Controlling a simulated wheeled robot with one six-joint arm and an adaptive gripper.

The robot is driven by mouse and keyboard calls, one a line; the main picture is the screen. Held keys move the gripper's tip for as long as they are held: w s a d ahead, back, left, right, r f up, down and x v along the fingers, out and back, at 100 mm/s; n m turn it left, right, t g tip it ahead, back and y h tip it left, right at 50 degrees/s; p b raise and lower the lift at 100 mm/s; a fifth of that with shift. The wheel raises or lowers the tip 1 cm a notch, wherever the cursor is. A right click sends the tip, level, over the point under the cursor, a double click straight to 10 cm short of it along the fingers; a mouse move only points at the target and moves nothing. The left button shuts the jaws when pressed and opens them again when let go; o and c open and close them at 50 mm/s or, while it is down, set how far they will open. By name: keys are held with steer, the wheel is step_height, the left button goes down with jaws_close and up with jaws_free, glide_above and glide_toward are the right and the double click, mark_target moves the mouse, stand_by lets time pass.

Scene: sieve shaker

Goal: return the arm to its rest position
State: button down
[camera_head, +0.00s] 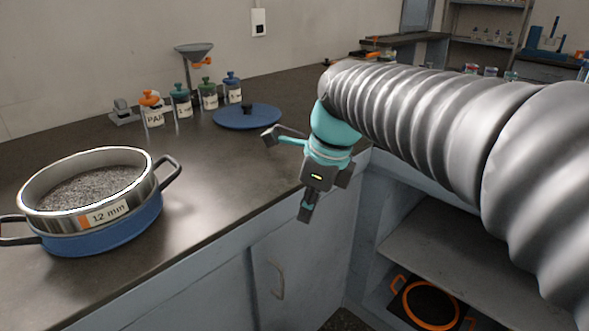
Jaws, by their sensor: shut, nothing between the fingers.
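My gripper (307,208) hangs at the end of my teal wrist, pointing down in front of the counter's front edge. Its fingers are shut and empty. My arm, in a ribbed grey sleeve, reaches in from the right of the picture. My gripper is apart from the sieve stack (108,213), which stands on the counter at the left. The stack has a steel sieve labelled 12 mm, filled with grey grains, on a blue pan with dark handles.
On the counter (215,180) are a blue lid (246,117), several labelled jars (181,101) and a funnel on a stand (193,55). Cabinet doors (300,265) lie below. An open shelf (470,245) at lower right holds an orange-rimmed item (430,305). The counter's middle is clear.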

steer(key=s+d+f+n+t+h, duration=0.1)
steer(key=s+d+f+n, duration=0.3)
steer(key=n, duration=0.7)
steer(key=s+d+f+n+t+h, duration=0.1)
steer(key=s+d+f+n+t, duration=0.2)
steer(key=s+d+n, duration=0.4)
steer(key=shift+s+d+f+n+h, duration=0.3)
steer(key=shift+s+f+n, duration=0.55)
steer(key=shift+n, duration=1.35)
steer(key=shift+s+r, duration=0.2)
steer(key=shift+r, duration=0.05)
